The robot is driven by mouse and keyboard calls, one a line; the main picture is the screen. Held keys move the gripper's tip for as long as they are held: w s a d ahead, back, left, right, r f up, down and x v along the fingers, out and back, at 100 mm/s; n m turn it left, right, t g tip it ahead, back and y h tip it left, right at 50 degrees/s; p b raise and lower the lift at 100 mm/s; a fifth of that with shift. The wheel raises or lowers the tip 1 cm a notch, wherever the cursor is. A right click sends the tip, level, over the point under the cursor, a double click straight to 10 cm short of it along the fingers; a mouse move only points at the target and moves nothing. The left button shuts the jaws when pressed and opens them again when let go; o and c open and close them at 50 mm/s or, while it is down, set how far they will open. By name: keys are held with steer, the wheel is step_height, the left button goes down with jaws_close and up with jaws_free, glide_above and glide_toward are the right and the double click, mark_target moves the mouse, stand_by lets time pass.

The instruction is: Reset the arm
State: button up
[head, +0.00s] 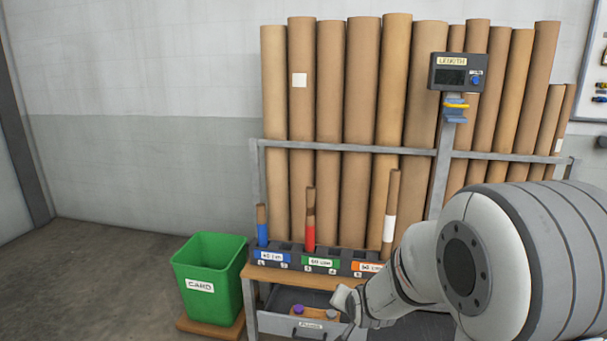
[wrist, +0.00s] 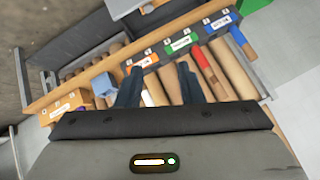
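My arm reaches in from the right in the head view, and its far end is low, in front of the bench. My gripper (wrist: 160,74) shows in the wrist view with its two dark fingers apart. Nothing is clearly held between them. A tube with a white band (head: 390,228) stands upright in the rack (head: 343,262) near the orange label. A red-banded tube (head: 310,236) stands by the green label and a blue-banded tube (head: 262,234) by the blue label. The white-banded tube shows beyond the fingers in the wrist view; its distance is unclear.
A green CARD bin (head: 212,306) stands left of the bench (head: 258,275). An open drawer (head: 284,322) below holds small items. Tall cardboard tubes (head: 360,130) lean behind a rail. A LENGTH display (head: 455,74) stands on a post. The floor at left is clear.

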steer(key=s+d+r+n+g+p, duration=0.2)
steer(key=s+r+p, duration=0.3)
steer(key=s+r, duration=0.5)
steer(key=s+d+r+n+g+p, duration=0.2)
steer(key=s+r+p, duration=0.4)
steer(key=s+r, duration=0.5)
steer(key=s+n+g, duration=0.1)
steer(key=s+g, duration=0.1)
steer(key=s, duration=0.1)
steer(key=shift+s+r+h, duration=0.15)
steer(key=shift+s+h, duration=0.2)
steer(key=shift+h, duration=0.05)
